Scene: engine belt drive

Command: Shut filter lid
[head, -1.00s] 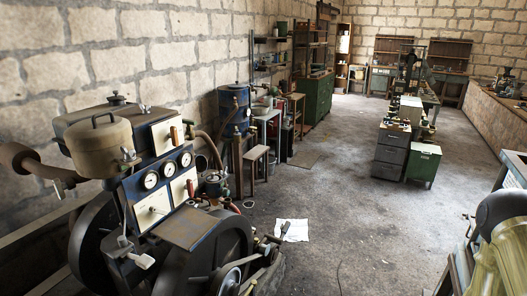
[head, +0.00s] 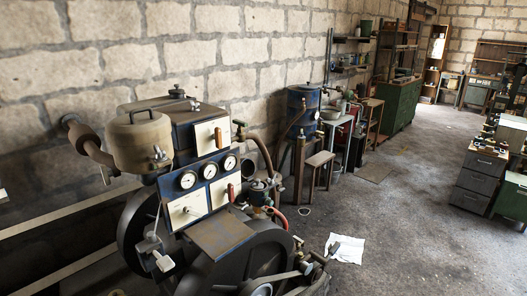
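The engine (head: 215,235) stands at the left of the head view, close to the stone wall. On its upper left is a beige drum-shaped canister (head: 140,148) with a handle on its top and a small metal latch (head: 158,156) at its front edge. It looks like the filter housing. Its top appears to sit down on the body, but I cannot tell whether it is fastened. My gripper is not in view.
A gauge panel (head: 208,175) and a large dark wheel (head: 262,250) are on the engine. A blue tank (head: 303,108) and a wooden stool (head: 319,162) stand behind. White paper (head: 345,248) lies on the floor.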

